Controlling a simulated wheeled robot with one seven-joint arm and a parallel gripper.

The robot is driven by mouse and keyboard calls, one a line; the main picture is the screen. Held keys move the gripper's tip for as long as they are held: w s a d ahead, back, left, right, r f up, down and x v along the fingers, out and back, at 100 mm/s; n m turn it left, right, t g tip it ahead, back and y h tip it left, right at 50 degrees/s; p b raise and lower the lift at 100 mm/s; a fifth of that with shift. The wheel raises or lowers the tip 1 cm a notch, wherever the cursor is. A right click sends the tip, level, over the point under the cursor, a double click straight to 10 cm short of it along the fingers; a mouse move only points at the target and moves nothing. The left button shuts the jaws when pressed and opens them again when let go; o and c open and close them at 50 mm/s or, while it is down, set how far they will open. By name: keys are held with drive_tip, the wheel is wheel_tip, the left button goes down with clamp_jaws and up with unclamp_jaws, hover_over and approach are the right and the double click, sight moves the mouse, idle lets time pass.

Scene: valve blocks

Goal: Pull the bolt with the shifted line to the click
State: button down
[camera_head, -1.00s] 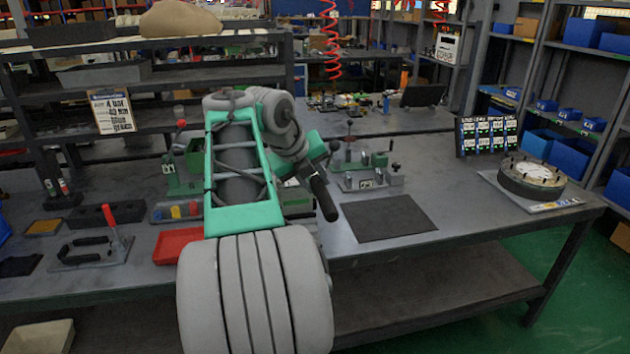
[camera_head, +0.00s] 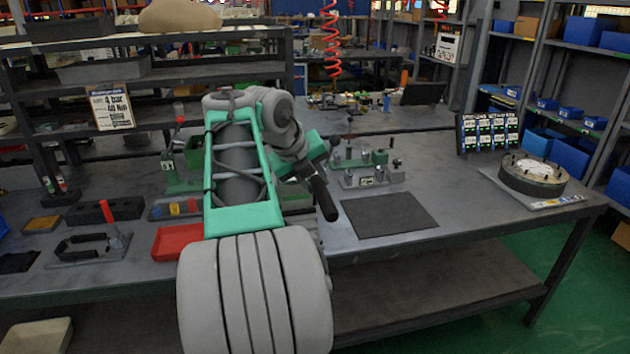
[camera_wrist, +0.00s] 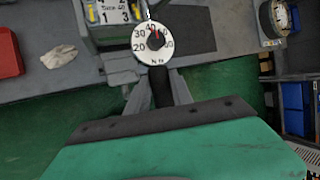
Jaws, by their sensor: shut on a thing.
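My gripper (camera_wrist: 160,88) is shut on the dark handle of a wrench with a round white dial (camera_wrist: 153,45) in the wrist view. The dial is marked from 20 up, in Nm, and has a red pointer near 40. Yellow marks show beside the plate; which line is shifted cannot be told. In the head view a black handle (camera_head: 322,195) juts out past my arm, which hides the block and the fingertips.
A red tray (camera_head: 178,241) lies left of my arm. A dark mat (camera_head: 390,214) lies to the right, with a green-and-grey fixture (camera_head: 368,168) behind it. A round flange with several studs (camera_head: 533,172) stands at the right. A sign (camera_head: 112,107) hangs at the back left.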

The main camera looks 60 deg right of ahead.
drive_tip(key=shift+r, duration=0.15)
drive_tip(key=shift+w+a+r+m+g+p, duration=0.1)
drive_tip(key=shift+w+a+m+g+p, duration=0.25)
drive_tip(key=shift+w+m+p, duration=0.4)
drive_tip(key=shift+w+a+m+p, duration=0.25)
drive_tip(key=shift+w+a+p, duration=0.1)
drive_tip(key=shift+p, duration=0.3)
drive_tip(key=shift+g, duration=0.25)
drive_tip(key=w+m+p, duration=0.1)
drive_tip(key=w+a+g+p, duration=0.1)
drive_tip(key=p, duration=0.1)
drive_tip(key=shift+w+m+y, duration=0.2)
drive_tip(key=shift+m+y, duration=0.1)
drive_tip(key=shift+m, duration=0.1)
